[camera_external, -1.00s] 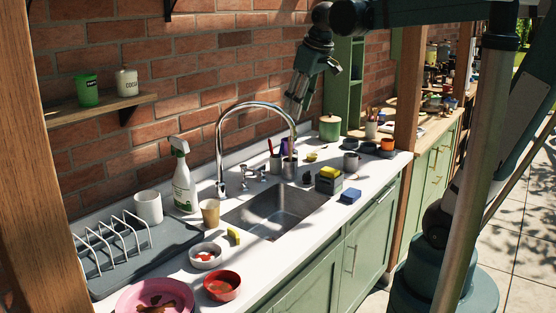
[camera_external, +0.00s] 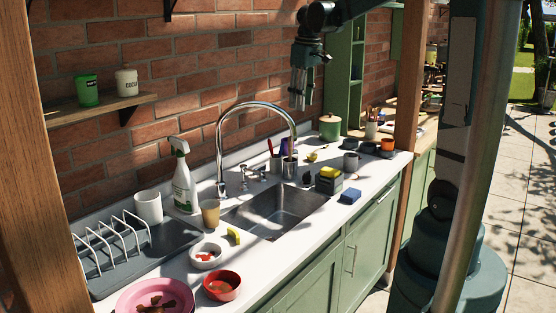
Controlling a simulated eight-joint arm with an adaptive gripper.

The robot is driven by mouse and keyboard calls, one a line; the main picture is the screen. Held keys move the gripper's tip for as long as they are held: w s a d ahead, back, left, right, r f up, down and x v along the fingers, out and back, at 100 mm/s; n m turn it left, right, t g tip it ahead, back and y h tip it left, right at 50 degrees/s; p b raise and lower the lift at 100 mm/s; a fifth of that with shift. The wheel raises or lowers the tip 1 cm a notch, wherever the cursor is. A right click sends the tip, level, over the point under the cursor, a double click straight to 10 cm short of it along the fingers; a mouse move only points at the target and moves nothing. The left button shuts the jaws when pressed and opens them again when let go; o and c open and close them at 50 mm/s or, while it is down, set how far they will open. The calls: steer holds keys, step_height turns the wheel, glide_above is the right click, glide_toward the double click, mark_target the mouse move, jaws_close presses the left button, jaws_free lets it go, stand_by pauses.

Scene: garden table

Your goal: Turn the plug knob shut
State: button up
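Small metal fittings (camera_external: 262,173) stand on the white counter behind the sink, next to the base of the tall curved tap (camera_external: 221,160). I cannot tell which of them is the plug knob, or how it is turned. The metal sink (camera_external: 272,212) is below and in front of them. My gripper (camera_external: 302,104) points straight down in the air, above and to the right of the tap's arch, well apart from the fittings. Nothing shows in it. Its fingers are too small to tell whether they are apart.
A spray bottle (camera_external: 183,180), a brown cup (camera_external: 210,214) and a white mug (camera_external: 149,207) stand left of the sink. A metal cup (camera_external: 289,168) holding utensils stands right of the fittings. A sponge stack (camera_external: 328,181) and blue block (camera_external: 350,196) are at the right.

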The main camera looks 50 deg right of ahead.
steer(key=w+d+f+g+p, duration=0.1)
steer(key=w+d+f+p, duration=0.15)
steer(key=d, duration=0.45)
glide_toward(307, 172)
steer(key=shift+w+d+f, duration=0.1)
steer(key=shift+w+d, duration=0.15)
steer(key=shift+d, duration=0.1)
steer(key=shift+f, duration=0.25)
steer(key=shift+f, duration=0.15)
steer(key=shift+f, duration=3.75)
steer(key=shift+c, duration=0.2)
steer(key=c, duration=0.8)
